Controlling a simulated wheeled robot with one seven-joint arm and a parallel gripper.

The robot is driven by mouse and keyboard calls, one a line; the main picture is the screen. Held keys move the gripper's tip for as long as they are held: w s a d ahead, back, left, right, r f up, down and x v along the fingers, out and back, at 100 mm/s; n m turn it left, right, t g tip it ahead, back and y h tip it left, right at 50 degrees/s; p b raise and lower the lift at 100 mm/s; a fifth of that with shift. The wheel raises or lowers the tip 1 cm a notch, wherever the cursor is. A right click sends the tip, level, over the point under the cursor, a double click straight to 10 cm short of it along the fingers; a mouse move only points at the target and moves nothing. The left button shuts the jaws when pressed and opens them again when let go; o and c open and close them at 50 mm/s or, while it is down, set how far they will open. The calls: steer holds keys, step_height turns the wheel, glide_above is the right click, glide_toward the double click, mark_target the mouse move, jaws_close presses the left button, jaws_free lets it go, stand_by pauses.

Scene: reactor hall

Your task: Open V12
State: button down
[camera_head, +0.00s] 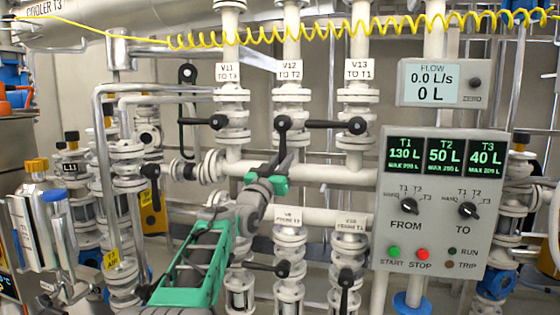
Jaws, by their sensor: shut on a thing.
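The valve V12 (291,104) is the middle of three white valves on upright pipes, under a tag (290,70) reading "V12 TO T2". Its black lever (283,139) hangs down from the hub, roughly in line with the pipe. My gripper (278,172), with green parts, comes up from below and is shut on the lower end of this lever. The fingertips are small and partly hidden, so the exact grip is hard to see.
V11's lever (204,122) and V13's lever (325,124) point left, crosswise, on either side. Lower valves have a lever pointing left (266,267) and one pointing down (345,291). The control panel (432,235) stands at right; the flow display (432,83) reads 0.0 L/s.

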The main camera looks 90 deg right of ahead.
steer(key=c, duration=1.5)
jaws_free()
steer(key=shift+s+f, duration=0.1)
steer(key=shift+s, duration=0.15)
steer(key=shift+o, duration=1.1)
steer(key=shift+w, duration=0.2)
steer(key=shift+a, duration=0.1)
steer(key=b+v, duration=0.1)
steer(key=v, duration=0.6)
steer(key=shift+a, duration=0.25)
